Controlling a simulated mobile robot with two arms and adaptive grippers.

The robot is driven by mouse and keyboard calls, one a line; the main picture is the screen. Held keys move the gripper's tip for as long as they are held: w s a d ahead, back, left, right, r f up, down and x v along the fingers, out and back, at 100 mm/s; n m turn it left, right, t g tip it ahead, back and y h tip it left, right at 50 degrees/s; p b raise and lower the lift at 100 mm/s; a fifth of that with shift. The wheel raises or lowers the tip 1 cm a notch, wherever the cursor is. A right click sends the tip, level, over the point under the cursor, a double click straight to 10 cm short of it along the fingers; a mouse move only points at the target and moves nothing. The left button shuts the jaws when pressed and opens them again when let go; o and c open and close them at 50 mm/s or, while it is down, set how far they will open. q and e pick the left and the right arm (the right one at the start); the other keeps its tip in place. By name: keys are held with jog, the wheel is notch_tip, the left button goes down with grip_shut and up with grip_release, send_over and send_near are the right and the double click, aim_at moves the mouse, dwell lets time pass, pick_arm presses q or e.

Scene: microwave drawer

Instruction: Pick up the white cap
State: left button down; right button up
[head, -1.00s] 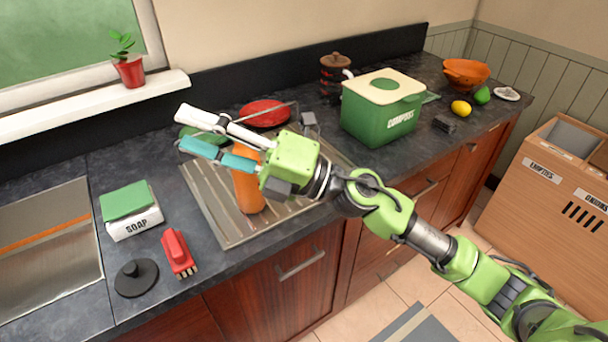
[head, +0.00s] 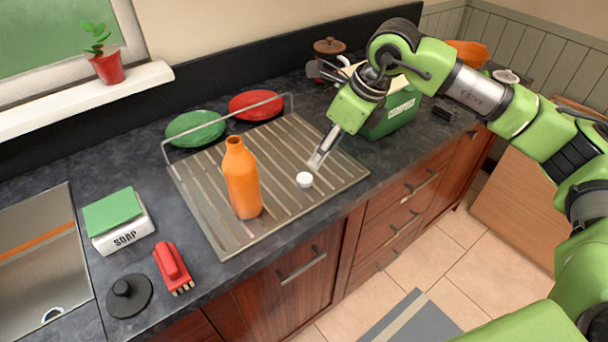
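The small white cap (head: 304,180) lies on the ribbed metal drying rack (head: 215,215), to the right of an open-necked orange bottle (head: 241,180) that stands upright. My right gripper (head: 316,163) points down just above and behind the cap, close to it. A small gap seems to show between fingertips and cap. The fingers line up with the view, so their opening is hard to judge. My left gripper is not in view.
Green (head: 195,128) and red (head: 256,104) plates stand at the rack's back by a wire rail (head: 225,117). The green compost bin (head: 392,116) is partly behind my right arm. A soap box (head: 122,229), red brush (head: 172,268) and black stopper (head: 129,295) lie left. The sink is far left.

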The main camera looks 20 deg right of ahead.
send_near(305, 178)
jog(key=shift+p+x, duration=0.45)
jog(key=shift+x, duration=0.55)
jog(key=shift+w+f, duration=0.2)
jog(key=shift+f, duration=0.35)
jog(key=p+x, duration=0.2)
jog(key=x, duration=0.2)
jog(key=shift+a+f+p, duration=0.1)
jog(key=shift+p, duration=0.2)
jog(key=shift+w+a+f, duration=0.1)
jog(key=shift+w+f, duration=0.05)
jog(key=shift+f, duration=0.25)
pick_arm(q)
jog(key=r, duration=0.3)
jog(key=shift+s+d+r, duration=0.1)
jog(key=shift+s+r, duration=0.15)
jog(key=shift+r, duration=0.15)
pick_arm(e)
jog(key=shift+c, duration=0.3)
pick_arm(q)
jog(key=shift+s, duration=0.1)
pick_arm(e)
jog(key=c, duration=0.7)
